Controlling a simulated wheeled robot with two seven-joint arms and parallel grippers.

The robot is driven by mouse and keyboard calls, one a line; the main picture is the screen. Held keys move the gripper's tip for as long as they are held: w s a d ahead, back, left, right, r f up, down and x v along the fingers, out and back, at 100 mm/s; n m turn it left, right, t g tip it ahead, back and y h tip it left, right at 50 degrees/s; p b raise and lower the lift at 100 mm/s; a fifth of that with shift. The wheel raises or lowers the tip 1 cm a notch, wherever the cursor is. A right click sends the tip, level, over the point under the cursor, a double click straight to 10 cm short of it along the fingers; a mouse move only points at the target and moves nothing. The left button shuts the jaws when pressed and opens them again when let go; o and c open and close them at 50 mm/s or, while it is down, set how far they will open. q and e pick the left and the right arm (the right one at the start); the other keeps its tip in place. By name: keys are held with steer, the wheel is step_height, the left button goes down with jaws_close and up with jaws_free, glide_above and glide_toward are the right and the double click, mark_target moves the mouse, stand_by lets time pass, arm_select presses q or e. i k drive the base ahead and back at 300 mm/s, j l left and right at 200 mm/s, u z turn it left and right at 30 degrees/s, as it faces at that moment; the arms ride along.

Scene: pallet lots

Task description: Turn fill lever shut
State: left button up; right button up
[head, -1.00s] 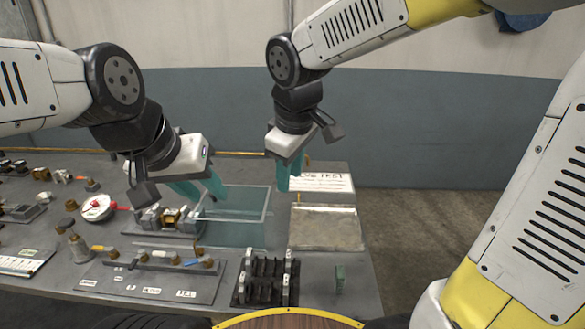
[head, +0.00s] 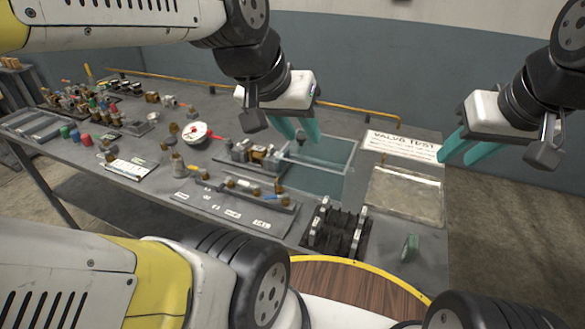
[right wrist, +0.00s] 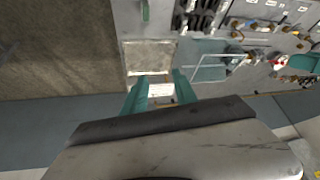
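A labelled grey board (head: 235,210) lies on the table in the head view. It carries a row of brass fittings, with an orange lever (head: 193,169) at the left and a blue lever (head: 268,197) at the right. The labels are too small to tell which is the fill lever. My left gripper (head: 299,132) is open and empty above the clear teal tank (head: 325,183), behind the board and apart from the levers. My right gripper (head: 467,152) is open and empty beyond the table's right side. Its spread fingers also show in the right wrist view (right wrist: 159,92).
A "valve test" sign (head: 403,146) and a flat metal tray (head: 405,195) lie at the right. A black rack (head: 335,228) stands at the front. A red-and-white gauge (head: 195,133) and brass fittings crowd the table left of the tank.

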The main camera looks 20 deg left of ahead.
mark_target(285, 196)
steer(key=j+z, duration=0.15)
steer(key=z, duration=0.15)
steer(key=j+z, duration=0.15)
steer(key=z, duration=0.2)
steer(key=k+j+z, duration=0.2)
steer(key=j, duration=0.25)
steer(key=k+j+z, duration=0.2)
steer(key=j, duration=0.25)
steer(key=k+j+z, duration=0.15)
steer(key=j, duration=0.3)
steer(key=k+j, duration=0.1)
steer(key=j, duration=0.3)
steer(key=k+j, duration=0.15)
steer(key=j, duration=0.3)
steer(key=k+j, duration=0.1)
steer(key=j, duration=0.3)
steer(key=z, duration=0.05)
